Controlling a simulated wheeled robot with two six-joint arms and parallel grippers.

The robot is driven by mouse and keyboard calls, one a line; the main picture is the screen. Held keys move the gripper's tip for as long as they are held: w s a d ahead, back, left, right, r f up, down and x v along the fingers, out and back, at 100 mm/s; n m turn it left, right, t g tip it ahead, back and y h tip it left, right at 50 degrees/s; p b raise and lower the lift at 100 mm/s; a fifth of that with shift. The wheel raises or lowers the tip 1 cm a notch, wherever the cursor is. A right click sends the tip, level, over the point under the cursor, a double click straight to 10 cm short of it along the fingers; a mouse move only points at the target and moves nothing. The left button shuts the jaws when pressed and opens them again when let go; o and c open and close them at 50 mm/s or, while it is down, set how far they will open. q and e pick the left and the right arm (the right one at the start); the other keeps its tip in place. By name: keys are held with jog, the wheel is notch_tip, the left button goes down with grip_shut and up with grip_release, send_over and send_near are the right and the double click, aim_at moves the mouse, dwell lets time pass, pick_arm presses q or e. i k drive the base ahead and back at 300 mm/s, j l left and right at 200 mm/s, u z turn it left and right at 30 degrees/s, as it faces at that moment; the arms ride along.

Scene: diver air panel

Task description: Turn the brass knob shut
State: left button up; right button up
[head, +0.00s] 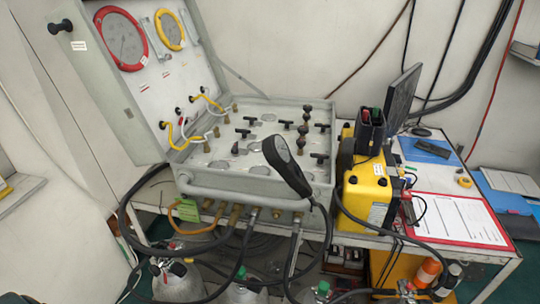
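The diver air panel (262,187) is a grey open case on a table, with black T-handles and dark stacked knobs (303,128) on its top face. Small brass-coloured fittings (235,107) stand near its back left, and another (206,147) is at its left. Several brass fittings (235,214) stick out below its front edge. I cannot tell which brass piece is the knob, or how far it is turned. Neither of my grippers is in view.
A black oval piece (283,163) on a cable covers part of the panel's front right. The raised lid (100,90) with gauges stands at left. A yellow unit (367,190) crowds the right side. Hoses and cylinders (180,282) fill the space below.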

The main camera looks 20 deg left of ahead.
aim_at(205, 207)
jog(key=u, duration=1.35)
